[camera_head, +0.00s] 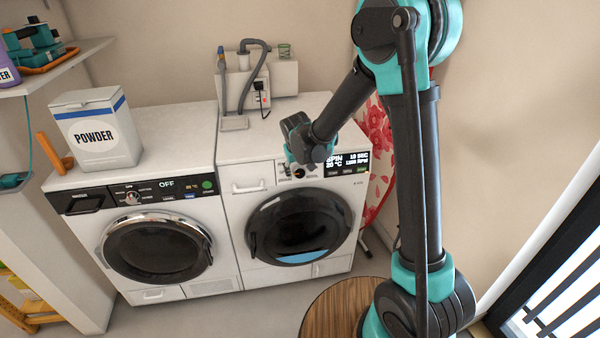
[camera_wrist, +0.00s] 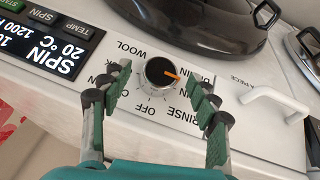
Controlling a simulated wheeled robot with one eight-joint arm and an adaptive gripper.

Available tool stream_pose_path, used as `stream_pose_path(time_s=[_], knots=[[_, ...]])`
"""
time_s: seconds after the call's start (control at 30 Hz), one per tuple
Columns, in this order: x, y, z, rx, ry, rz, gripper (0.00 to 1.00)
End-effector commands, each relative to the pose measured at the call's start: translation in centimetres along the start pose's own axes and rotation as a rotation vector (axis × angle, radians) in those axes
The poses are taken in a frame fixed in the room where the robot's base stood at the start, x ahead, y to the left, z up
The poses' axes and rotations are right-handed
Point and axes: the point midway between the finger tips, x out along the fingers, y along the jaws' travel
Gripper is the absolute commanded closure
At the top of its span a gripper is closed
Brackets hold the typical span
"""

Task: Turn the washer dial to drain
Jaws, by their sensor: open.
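The dial (camera_wrist: 160,72) is a round dark knob with an orange pointer on a white panel. In the wrist view, seen upside down, the pointer aims right and slightly down, towards a partly hidden label. WOOL, OFF and RINSE are readable around it. The panel belongs to the right machine (camera_head: 235,222), whose display (camera_head: 347,162) reads SPIN, 20 °C; the display also shows in the wrist view (camera_wrist: 50,40). My gripper (camera_wrist: 163,80) is open, with one green-padded finger on each side of the dial. I see no clear contact. In the head view my wrist covers part of the panel.
Another white front-loader (camera_head: 225,274) stands directly left, its display reading OFF. A powder box (camera_head: 95,130) sits on top of it. Hoses (camera_head: 245,80) rise behind the right machine. A round wooden stool (camera_head: 335,305) stands in front at the right. A white drawer handle (camera_wrist: 272,103) is near the dial.

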Motion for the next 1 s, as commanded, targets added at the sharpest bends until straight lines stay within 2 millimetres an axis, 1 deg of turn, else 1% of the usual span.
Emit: stream_pose_path(time_s=[0.1,0.2,0.53,0.57,0.93,1.0], knots=[[1.1,0.0,0.0,0.000,0.000,0.000,0.40],[1.6,0.0,0.0,0.000,0.000,0.000,0.40],[1.9,0.0,0.0,-0.001,0.000,0.000,0.40],[1.9,0.0,0.0,-0.001,0.000,0.000,0.42],[1.8,0.0,0.0,-0.001,0.000,0.000,0.88],[1.8,0.0,0.0,-0.001,0.000,0.000,0.90]])
